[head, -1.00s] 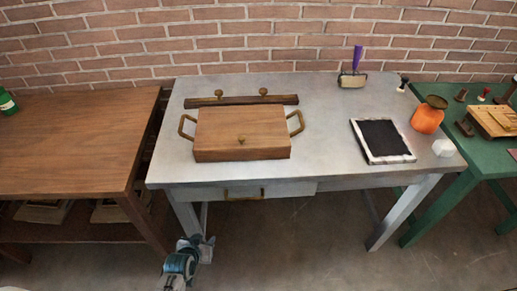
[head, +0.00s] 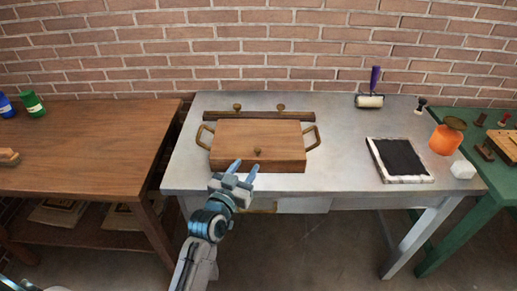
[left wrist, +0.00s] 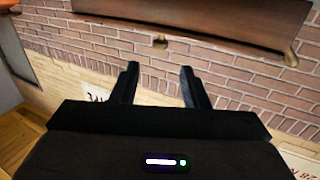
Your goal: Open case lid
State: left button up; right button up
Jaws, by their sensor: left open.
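The wooden case (head: 232,140) lies with its lid shut on the grey metal table (head: 345,118). It has a brass handle on each side and a small brass knob (head: 257,152) near the front edge of its lid. My left gripper (head: 244,168) is open and empty at the case's front edge, just in front of and below the knob. In the left wrist view, my two dark fingers (left wrist: 158,78) are spread, with a brown wooden piece above them that I cannot identify for certain.
A wooden bar with two brass knobs (head: 245,115) lies behind the case. To the right are a white-framed black slab (head: 400,160), an orange jar (head: 445,139), a white block (head: 463,169) and a roller (head: 370,100). A brown table (head: 90,140) stands left, a green one right.

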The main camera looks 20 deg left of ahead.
aim_at(258, 148)
pick_arm(q)
jog(key=w, duration=0.3)
jog(key=w+p, duration=0.1)
jog(key=w, duration=0.2)
jog(key=w+d, duration=0.1)
jog(key=w, duration=0.2)
jog(key=shift+w+f+p, duration=0.1)
jog(key=shift+w+p, duration=0.15)
jog(key=shift+p, duration=0.15)
pick_arm(e)
jog(key=shift+s+r, duration=0.7)
jog(key=shift+r, duration=0.15)
pick_arm(q)
grip_shut()
pick_arm(e)
jog(key=shift+w+a+r, duration=0.1)
jog(key=shift+a, duration=0.05)
